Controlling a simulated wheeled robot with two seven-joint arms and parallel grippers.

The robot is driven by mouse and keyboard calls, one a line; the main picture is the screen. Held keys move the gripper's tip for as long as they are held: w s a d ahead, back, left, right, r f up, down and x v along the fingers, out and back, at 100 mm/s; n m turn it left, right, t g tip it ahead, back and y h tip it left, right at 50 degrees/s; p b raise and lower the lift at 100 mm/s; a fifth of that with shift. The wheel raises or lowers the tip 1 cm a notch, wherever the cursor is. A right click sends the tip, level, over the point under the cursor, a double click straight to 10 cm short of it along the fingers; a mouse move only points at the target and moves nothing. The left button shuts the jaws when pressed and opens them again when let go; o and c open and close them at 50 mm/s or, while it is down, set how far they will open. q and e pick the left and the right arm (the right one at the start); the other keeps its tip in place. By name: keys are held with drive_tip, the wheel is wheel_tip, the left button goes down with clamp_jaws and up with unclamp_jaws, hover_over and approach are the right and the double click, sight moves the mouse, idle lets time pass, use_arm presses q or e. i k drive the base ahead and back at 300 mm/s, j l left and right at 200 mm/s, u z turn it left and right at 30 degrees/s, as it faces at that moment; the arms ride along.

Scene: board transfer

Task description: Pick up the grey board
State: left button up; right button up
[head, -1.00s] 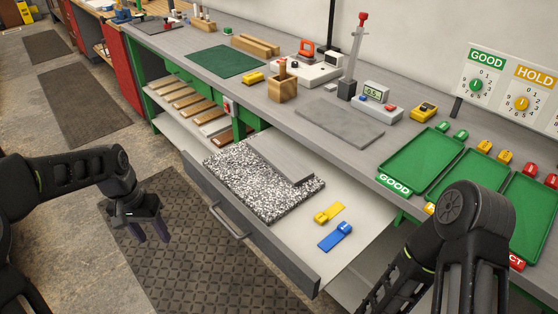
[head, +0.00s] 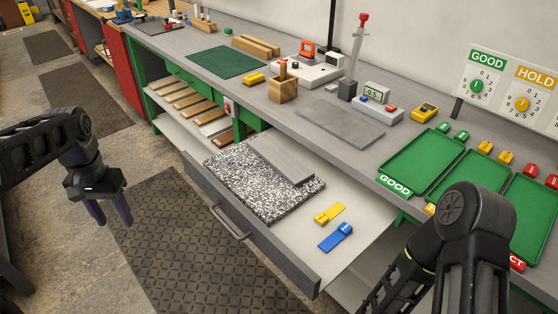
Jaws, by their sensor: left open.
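A flat grey board (head: 282,160) lies in the open drawer (head: 345,243), on top of a black-and-white speckled slab (head: 254,190). Its near right end reaches to the slab's edge. My left gripper (head: 110,213) hangs over the floor left of the drawer, fingers pointing down, open and empty, well apart from the board. My right arm (head: 462,225) shows at the lower right, but its gripper is out of the frame.
A yellow clip (head: 329,213) and a blue clip (head: 336,236) lie in the drawer, right of the slab. The drawer front (head: 240,226) stands out over the floor.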

sight(292, 169)
drive_tip(key=i+l+z, duration=0.1)
drive_tip(key=z, duration=0.25)
drive_tip(key=i+l+z, duration=0.1)
drive_tip(key=z, duration=0.25)
drive_tip(key=i+l+z, duration=0.15)
drive_tip(key=z, duration=0.2)
